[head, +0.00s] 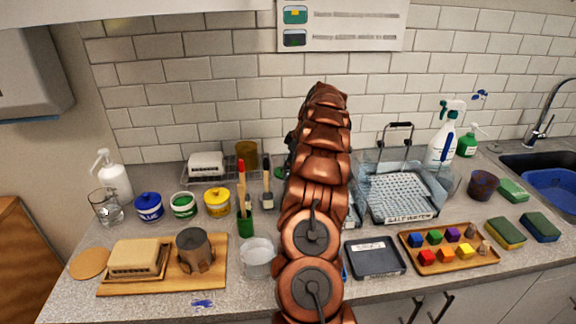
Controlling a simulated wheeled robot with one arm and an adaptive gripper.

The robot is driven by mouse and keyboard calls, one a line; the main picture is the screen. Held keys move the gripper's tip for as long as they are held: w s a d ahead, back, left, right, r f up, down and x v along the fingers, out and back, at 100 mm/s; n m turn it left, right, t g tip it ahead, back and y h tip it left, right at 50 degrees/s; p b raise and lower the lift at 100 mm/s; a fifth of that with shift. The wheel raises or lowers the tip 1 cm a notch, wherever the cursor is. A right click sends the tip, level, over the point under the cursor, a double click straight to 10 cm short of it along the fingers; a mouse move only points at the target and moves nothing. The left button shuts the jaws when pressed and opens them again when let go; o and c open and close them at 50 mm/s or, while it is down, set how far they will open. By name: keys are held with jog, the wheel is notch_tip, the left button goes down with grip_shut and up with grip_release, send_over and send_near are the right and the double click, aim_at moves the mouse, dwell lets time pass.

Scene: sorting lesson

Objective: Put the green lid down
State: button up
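A small green edge (280,173), which may be the green lid, shows just left of my arm; the rest of it is hidden. The green-banded jar (184,207) stands at the left between the blue jar (149,207) and the yellow jar (217,203). Its top looks pale inside a green ring, unlike the blue and yellow tops. My copper arm rises through the middle of the head view and hides my gripper almost wholly. A dark sliver beside the arm may be part of it. Whether it is open or holds the lid cannot be told.
A wooden board (215,278) with a butter dish and a grey cup lies front left. A glass bowl (257,258) is beside my arm. A dark tray (375,270), a wooden tray (490,262) of coloured blocks and a clear tub (375,208) are on the right.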

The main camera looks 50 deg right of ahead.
jog(key=o, duration=0.4)
jog(key=shift+o, duration=0.2)
jog(key=shift+r, duration=0.15)
jog(key=v, duration=1.2)
jog(key=shift+b, duration=0.3)
dwell(0.6)
